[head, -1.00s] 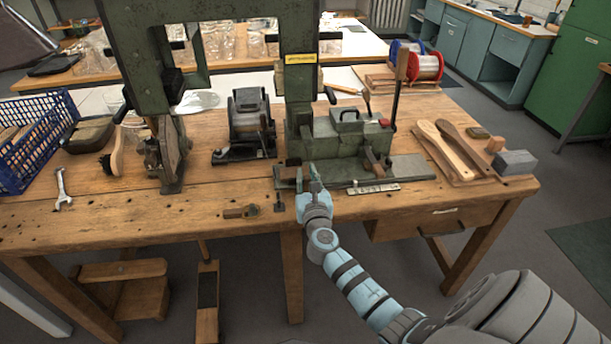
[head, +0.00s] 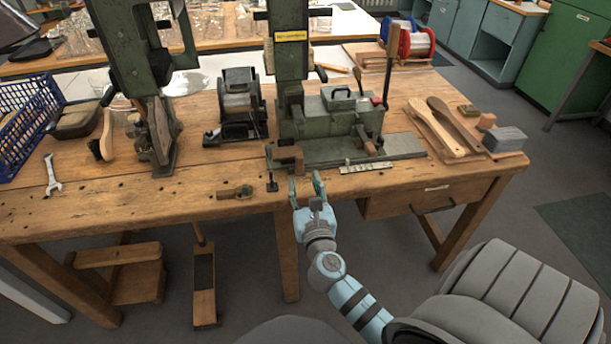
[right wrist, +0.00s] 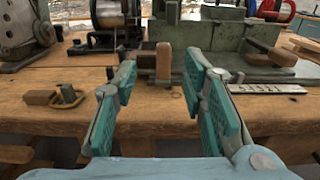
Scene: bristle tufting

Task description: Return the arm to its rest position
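My right gripper (head: 306,184) is at the front edge of the wooden workbench (head: 120,207), in front of the green tufting machine (head: 335,122). In the right wrist view, its two teal-padded fingers (right wrist: 163,95) stand apart with nothing between them. Beyond the fingers, a small brown wooden block (right wrist: 164,62) is at the machine's front. My right arm (head: 335,280) reaches up from the lower right of the head view. My left gripper does not show.
A small wood-handled tool (head: 235,192) and a wrench (head: 51,175) lie near the front edge. Wooden brush backs (head: 440,130) and a grey block (head: 504,139) lie at the right. A blue crate (head: 22,125) stands at the left. The floor in front of the bench is partly clear.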

